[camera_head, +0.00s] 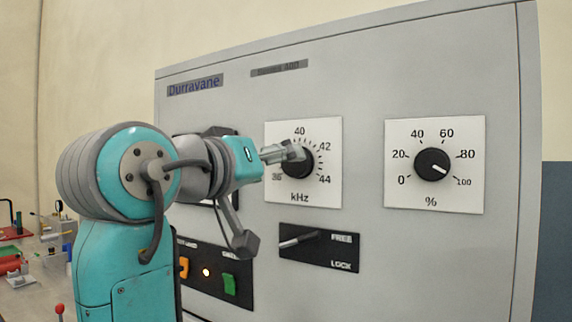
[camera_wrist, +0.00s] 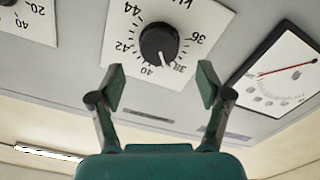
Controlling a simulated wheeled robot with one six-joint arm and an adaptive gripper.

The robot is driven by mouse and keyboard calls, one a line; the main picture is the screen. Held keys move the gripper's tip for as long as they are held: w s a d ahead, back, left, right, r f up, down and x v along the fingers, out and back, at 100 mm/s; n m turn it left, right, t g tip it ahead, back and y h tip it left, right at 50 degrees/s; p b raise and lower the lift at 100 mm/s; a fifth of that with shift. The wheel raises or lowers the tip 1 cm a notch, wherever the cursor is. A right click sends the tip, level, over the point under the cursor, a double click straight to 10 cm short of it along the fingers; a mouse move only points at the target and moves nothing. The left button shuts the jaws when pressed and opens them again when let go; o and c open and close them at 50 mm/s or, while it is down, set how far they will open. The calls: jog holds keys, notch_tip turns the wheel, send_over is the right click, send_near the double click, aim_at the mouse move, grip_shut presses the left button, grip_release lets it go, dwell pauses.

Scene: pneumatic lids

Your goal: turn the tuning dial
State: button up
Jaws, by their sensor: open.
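The tuning dial (camera_head: 299,163) is a round black knob on a white kHz scale plate on the grey cabinet front. It is partly covered by my gripper (camera_head: 270,198) in the head view. In the wrist view, the picture is turned over and the dial (camera_wrist: 158,42) shows whole, its white pointer between 38 and 40. My gripper (camera_wrist: 160,86) is open, with one finger on each side of the dial's line. The fingers look short of the knob and hold nothing.
A similar % dial (camera_head: 432,165) sits to the right. Below the kHz plate is a FREE/LOCK lever (camera_head: 298,241), its handle near FREE level. A needle meter (camera_wrist: 280,73) is beside the dial. Orange and green (camera_head: 229,284) buttons and a lit lamp sit lower left.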

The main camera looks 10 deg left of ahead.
jog(key=v, duration=0.5)
jog(key=shift+s+a, duration=0.1)
jog(key=shift+s, duration=0.3)
